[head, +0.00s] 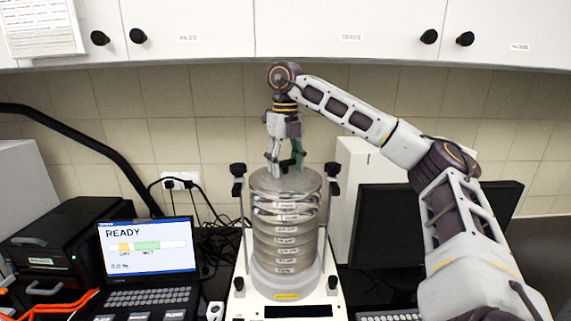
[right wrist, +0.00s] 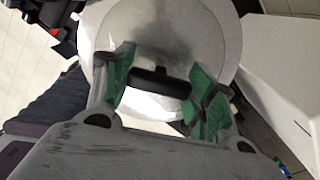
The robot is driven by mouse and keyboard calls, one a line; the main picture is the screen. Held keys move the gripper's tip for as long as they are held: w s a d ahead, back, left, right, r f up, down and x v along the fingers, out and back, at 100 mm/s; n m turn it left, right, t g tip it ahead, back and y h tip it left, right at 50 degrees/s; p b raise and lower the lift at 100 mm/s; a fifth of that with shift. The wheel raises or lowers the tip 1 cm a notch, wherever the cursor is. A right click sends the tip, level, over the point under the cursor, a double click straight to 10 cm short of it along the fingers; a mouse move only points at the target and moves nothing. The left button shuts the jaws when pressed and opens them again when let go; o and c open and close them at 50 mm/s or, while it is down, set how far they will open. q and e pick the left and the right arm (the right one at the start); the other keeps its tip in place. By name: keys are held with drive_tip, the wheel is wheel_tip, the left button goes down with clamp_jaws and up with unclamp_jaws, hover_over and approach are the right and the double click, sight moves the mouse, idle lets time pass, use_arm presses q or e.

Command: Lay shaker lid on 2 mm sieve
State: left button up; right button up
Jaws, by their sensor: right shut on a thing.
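The shaker lid (head: 284,182) is a round metal disc at the top of the sieve stack; it also fills the upper middle of the right wrist view (right wrist: 205,40). My right gripper (head: 285,166) points straight down over the lid's middle. Its green-padded fingers are at the ends of the lid's black handle (right wrist: 160,82), shut on it. The lid looks level and sits at the upper sieve (head: 284,208); I cannot tell whether it rests fully on it. The sieve labels are too small to read. My left gripper is out of view.
Black clamp knobs on posts (head: 238,170) flank the stack closely on both sides. A laptop (head: 148,247) showing READY stands left, a dark monitor (head: 372,225) right. Wall cupboards (head: 300,30) hang above my raised wrist.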

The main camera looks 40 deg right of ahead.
drive_tip(key=o, duration=1.2)
drive_tip(key=shift+r, duration=0.1)
drive_tip(key=shift+r+p, duration=0.55)
drive_tip(key=shift+r, duration=2.9)
drive_tip(key=shift+f, duration=0.1)
